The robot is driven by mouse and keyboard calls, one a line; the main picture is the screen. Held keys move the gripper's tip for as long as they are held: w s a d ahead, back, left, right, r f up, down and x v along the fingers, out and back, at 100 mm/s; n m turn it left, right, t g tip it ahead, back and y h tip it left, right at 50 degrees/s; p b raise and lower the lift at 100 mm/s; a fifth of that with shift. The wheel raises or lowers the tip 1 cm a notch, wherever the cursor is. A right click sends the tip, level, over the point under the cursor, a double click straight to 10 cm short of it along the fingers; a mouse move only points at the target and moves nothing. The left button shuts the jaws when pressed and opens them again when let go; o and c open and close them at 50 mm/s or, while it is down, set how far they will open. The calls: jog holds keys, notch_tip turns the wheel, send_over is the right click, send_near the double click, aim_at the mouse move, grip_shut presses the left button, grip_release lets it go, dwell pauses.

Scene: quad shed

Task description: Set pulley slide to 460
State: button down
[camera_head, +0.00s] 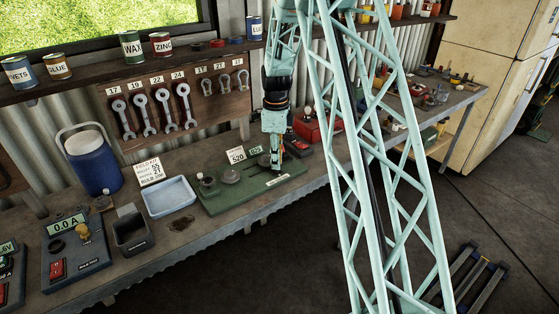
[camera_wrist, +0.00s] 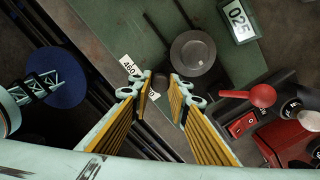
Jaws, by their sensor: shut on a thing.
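The pulley rig is a green base plate (camera_head: 245,194) on the bench, with round grey pulleys (camera_head: 230,175). In the wrist view, a grey pulley (camera_wrist: 193,53) stands just beyond my fingertips on the green plate (camera_wrist: 125,35). My gripper (camera_head: 276,168) reaches down at the plate's right end. In the wrist view, my gripper (camera_wrist: 163,82) is shut on a small dark knob, mostly hidden between the fingers. A white tag (camera_wrist: 128,65) by the left finger seems to read 460. A small display (camera_wrist: 238,20) reads 025.
A red box (camera_head: 315,125) is beyond my gripper; red and dark equipment (camera_wrist: 285,135) is close on the wrist view's right. Wrenches hang on a board (camera_head: 150,108).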

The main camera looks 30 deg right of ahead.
jog(key=a, duration=0.5)
jog(key=shift+s, duration=0.3)
jog(key=c, duration=2.9)
grip_release()
jog(key=o, duration=0.4)
jog(key=shift+a, duration=0.2)
jog(key=shift+o, duration=0.2)
jog(key=shift+d, duration=0.1)
jog(key=shift+r, duration=0.15)
jog(key=shift+r, duration=0.5)
notch_tip(320, 180, up, 11)
jog(key=shift+f, duration=0.15)
